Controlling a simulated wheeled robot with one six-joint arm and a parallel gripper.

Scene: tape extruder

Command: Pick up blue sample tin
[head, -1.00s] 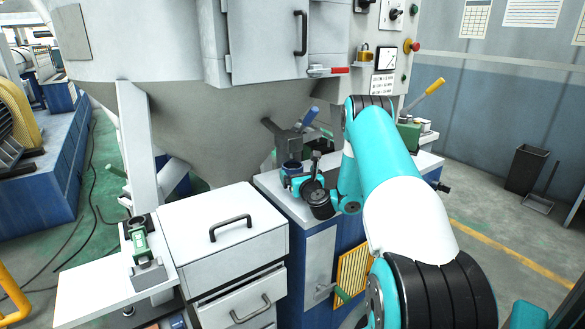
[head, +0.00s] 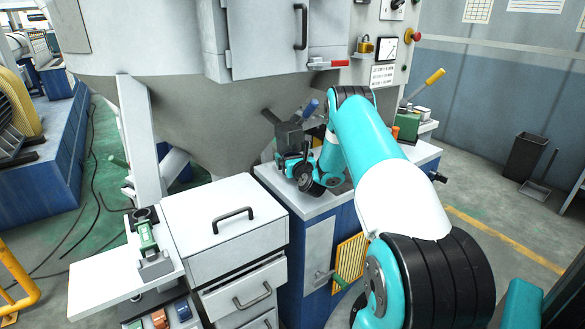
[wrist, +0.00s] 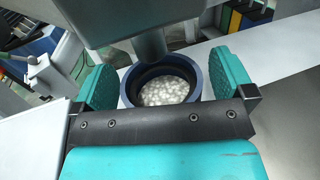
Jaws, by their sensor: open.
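The blue sample tin (wrist: 201,76) is in the wrist view, a round dark blue cup with whitish pellets (wrist: 168,92) inside. It stands under a dark grey spout (wrist: 150,45) on a pale surface. My gripper (wrist: 163,80) is open, with one teal finger pad on each side of the tin. In the head view my gripper (head: 291,165) is at the grey outlet below the hopper, and my arm hides the tin there.
The outlet (head: 289,135) hangs close above the tin. A white drawer cabinet (head: 222,215) stands to the left, with a side shelf (head: 105,280) holding a green device (head: 147,235). A yellow-handled lever (head: 433,77) stands to the right on the bench.

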